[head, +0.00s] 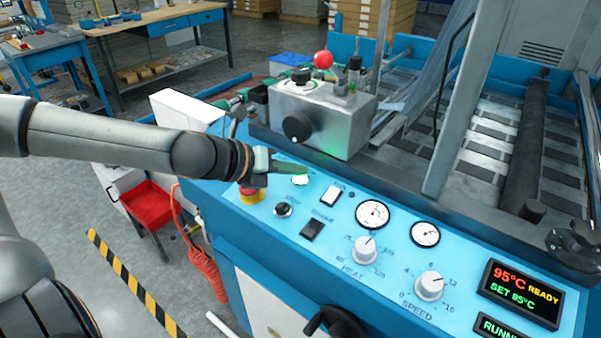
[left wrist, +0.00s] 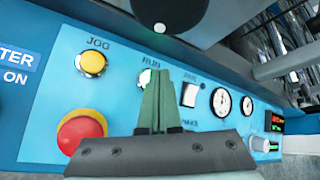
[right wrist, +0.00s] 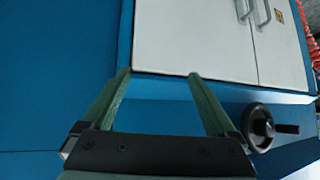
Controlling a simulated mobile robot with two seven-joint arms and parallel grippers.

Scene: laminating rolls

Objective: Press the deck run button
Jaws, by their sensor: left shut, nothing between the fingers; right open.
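The green run button (head: 300,180) glows on the sloped blue control panel (head: 385,275). In the left wrist view the run button (left wrist: 144,77) sits under the word RUN, partly hidden by my fingers. My left gripper (head: 305,170) is shut and empty, its fingertips right at the button; I cannot tell whether they touch it. The closed fingertips (left wrist: 161,74) overlap the button's right side in the left wrist view. My right gripper (right wrist: 159,75) is open and empty, before the machine's lower front; it is outside the head view.
A yellow jog button (left wrist: 93,64) and red emergency knob (left wrist: 80,133) lie left of the run button. Beside it are a white rocker switch (head: 331,196), gauges and dials. A grey metal box (head: 322,117) stands behind. The display (head: 521,293) reads 95°C READY. A handwheel (right wrist: 258,127) is near my right gripper.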

